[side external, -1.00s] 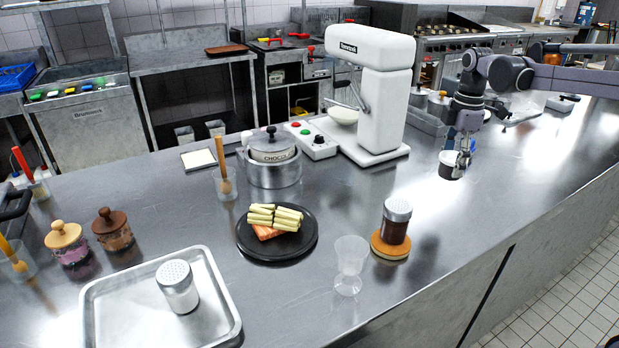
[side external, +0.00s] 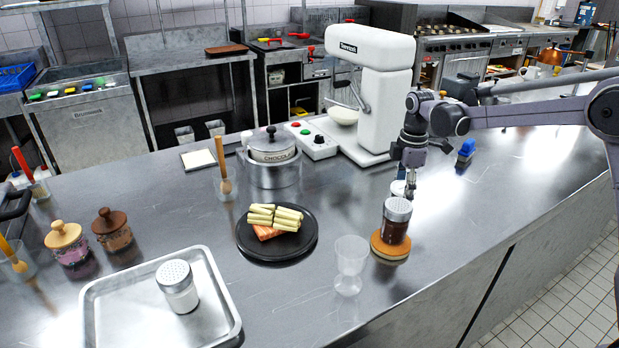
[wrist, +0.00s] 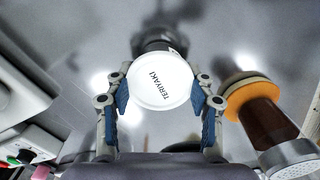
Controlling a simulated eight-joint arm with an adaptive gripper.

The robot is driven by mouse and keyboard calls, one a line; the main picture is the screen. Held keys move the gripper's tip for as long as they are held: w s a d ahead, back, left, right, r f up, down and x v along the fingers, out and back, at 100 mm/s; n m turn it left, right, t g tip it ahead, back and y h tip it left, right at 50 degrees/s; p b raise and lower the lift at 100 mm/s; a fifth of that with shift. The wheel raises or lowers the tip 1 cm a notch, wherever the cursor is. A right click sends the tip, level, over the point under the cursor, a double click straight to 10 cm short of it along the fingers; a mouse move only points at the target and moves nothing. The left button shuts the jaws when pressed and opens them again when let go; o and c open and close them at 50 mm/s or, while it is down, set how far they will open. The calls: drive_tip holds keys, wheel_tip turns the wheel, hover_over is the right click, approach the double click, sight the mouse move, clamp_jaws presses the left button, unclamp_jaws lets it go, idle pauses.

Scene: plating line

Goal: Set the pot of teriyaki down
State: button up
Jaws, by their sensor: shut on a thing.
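The pot of teriyaki (wrist: 160,83) has a round white lid lettered TERIYAKI. In the wrist view it sits between the two blue-padded fingers of my gripper (wrist: 161,97), which is shut on it. In the side view my gripper (side external: 409,188) points down just behind the brown-filled shaker, and only a pale bit of the pot (side external: 398,187) shows there. The shaker hides the rest, so I cannot tell whether the pot's base touches the counter (side external: 450,215).
The metal-topped shaker (side external: 396,222) stands on an orange round coaster (side external: 388,250), close to the pot; it also shows right of the pot in the wrist view (wrist: 262,122). A clear glass (side external: 350,262) and black plate (side external: 272,252) lie left. The white mixer (side external: 378,110) stands behind.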

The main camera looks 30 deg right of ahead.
drive_tip(key=shift+f, duration=0.15)
drive_tip(key=o, duration=1.2)
wheel_tip(320, 180, up, 12)
drive_tip(key=s+a+r+m+t, duration=0.2)
drive_tip(key=s+a+m, duration=0.15)
drive_tip(key=s, duration=0.25)
drive_tip(key=shift+s+a+f+m+t, duration=0.75)
drive_tip(key=shift+s+f+m, duration=0.65)
drive_tip(key=shift+s, duration=1.3)
drive_tip(key=shift+s+a+f+m+t, duration=0.6)
drive_tip(key=shift+s+f+m+t, duration=0.8)
drive_tip(key=shift+s, duration=1.3)
drive_tip(key=shift+s+a+f+m+t, duration=0.55)
drive_tip(key=shift+s+f+m, duration=0.45)
drive_tip(key=shift+s+m, duration=1.25)
